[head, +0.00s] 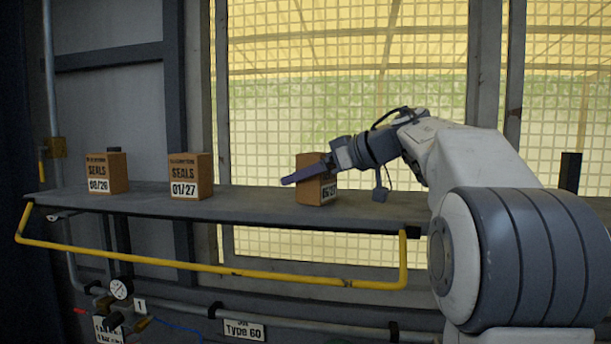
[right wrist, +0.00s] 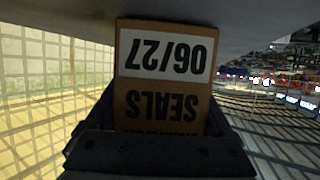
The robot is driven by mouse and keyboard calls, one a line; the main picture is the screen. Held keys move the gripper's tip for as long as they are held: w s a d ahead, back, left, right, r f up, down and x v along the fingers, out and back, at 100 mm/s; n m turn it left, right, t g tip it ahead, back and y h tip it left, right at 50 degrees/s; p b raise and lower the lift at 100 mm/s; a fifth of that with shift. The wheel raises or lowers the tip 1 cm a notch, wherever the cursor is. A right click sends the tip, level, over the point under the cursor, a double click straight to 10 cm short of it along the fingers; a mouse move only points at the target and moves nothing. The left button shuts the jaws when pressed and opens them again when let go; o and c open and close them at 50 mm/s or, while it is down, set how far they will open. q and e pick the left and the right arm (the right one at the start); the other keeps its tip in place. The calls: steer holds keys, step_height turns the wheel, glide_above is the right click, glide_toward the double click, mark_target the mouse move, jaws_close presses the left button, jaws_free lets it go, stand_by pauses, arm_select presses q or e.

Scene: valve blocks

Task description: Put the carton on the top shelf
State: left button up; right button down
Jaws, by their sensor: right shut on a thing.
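A brown carton (head: 317,190) labelled SEALS is at the right part of the grey shelf (head: 250,206). In the right wrist view the carton (right wrist: 164,75) appears upside down, with its label reading 06/27. My right gripper (head: 305,172) is shut on the carton, with fingers along its sides near the top. The carton looks upright, with its base on or very close to the shelf; a small gap cannot be ruled out. One finger hides part of its label in the head view. My left gripper is not in view.
Two similar cartons stand on the shelf to the left, marked 08/26 (head: 106,172) and 01/27 (head: 190,176). The shelf is bare between the 01/27 carton and the held one. A yellow rail (head: 215,268) runs along the front below. A mesh panel (head: 345,80) stands behind.

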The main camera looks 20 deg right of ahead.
steer(key=shift+f, duration=0.1)
jaws_free()
steer(key=shift+s+d, duration=0.2)
steer(key=b+v, duration=0.2)
steer(key=v, duration=0.8)
steer(key=shift+s+d+r, duration=0.4)
steer(key=shift+s, duration=0.2)
